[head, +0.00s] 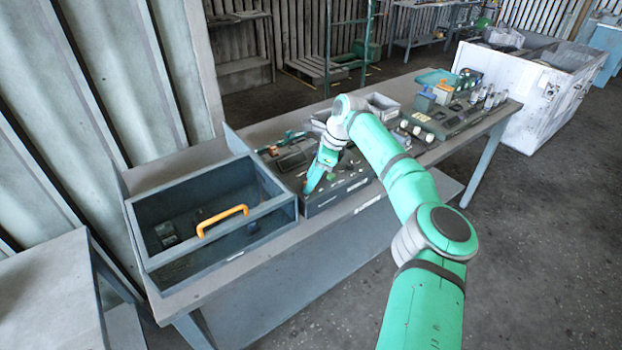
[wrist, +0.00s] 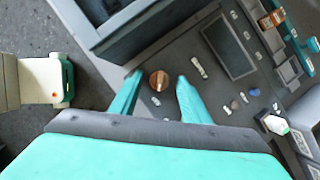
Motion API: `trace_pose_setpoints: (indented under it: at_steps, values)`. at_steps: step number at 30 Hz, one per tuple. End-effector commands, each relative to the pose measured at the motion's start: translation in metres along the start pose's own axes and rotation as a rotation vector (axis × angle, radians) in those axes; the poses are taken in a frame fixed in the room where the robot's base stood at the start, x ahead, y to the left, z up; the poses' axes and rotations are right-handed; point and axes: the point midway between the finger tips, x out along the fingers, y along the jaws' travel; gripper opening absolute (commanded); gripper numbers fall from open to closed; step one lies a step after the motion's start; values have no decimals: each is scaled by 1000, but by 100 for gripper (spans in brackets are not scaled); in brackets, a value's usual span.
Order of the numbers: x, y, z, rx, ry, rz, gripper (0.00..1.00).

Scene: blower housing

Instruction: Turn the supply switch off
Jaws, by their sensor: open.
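A dark control panel (head: 345,190) stands on the bench to the right of the blue-grey bin. In the wrist view, a round brown knob (wrist: 158,81) with a pale mark sits on the panel. Its label cannot be read, so I cannot tell for sure whether it is the supply switch. My gripper (wrist: 161,77) is open, with one teal finger on each side of the knob in the picture. Whether the fingers touch it is unclear. In the head view, my gripper (head: 312,182) points down at the panel's left part and hides the knob.
The open bin (head: 270,212) with an orange handle (head: 222,221) stands close on the left. Small pale switches, buttons and a dark screen (wrist: 229,45) surround the knob. More equipment (head: 440,120) fills the bench's right end. A white cabinet (head: 515,95) stands beyond.

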Motion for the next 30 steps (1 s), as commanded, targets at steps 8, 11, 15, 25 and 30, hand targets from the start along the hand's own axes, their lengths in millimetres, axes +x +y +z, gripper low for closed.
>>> trace_pose_setpoints:
  at_steps: [8, 11, 15, 25, 30]
  values:
    - [-34, -1, -1, 1, 1, -3, 43]
    - [-54, -1, 0, 1, 0, -3, 43]
    - [-78, 0, 0, 0, 1, -3, 43]
    - [-107, 0, 0, -1, 0, -1, 43]
    - [-108, 0, 0, -1, 0, -1, 43]
